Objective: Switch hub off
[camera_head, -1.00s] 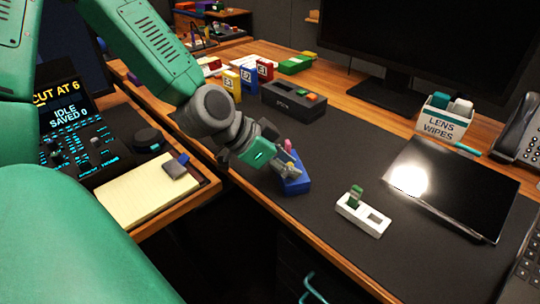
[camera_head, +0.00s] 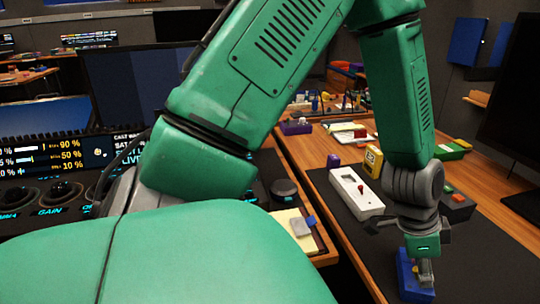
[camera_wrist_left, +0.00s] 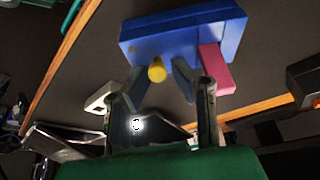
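A blue box (camera_head: 406,278) lies on the dark desk mat at the lower right of the head view. In the left wrist view the blue box (camera_wrist_left: 190,38) shows a round yellow knob (camera_wrist_left: 157,70) and a pink block (camera_wrist_left: 215,68) on its side. My left gripper (camera_head: 426,272) points down at the blue box. In the wrist view its fingers (camera_wrist_left: 158,84) are apart, one on each side of the yellow knob. I cannot tell whether they touch it. No label marks any box as the hub. My right gripper is not in view.
A white box (camera_head: 357,192) with a dark slot and a yellow block (camera_head: 373,161) stand behind the gripper. A dark box (camera_head: 457,206) with a red button is partly hidden by my wrist. A notepad (camera_head: 290,222) and a control panel lie left. The mat's front is clear.

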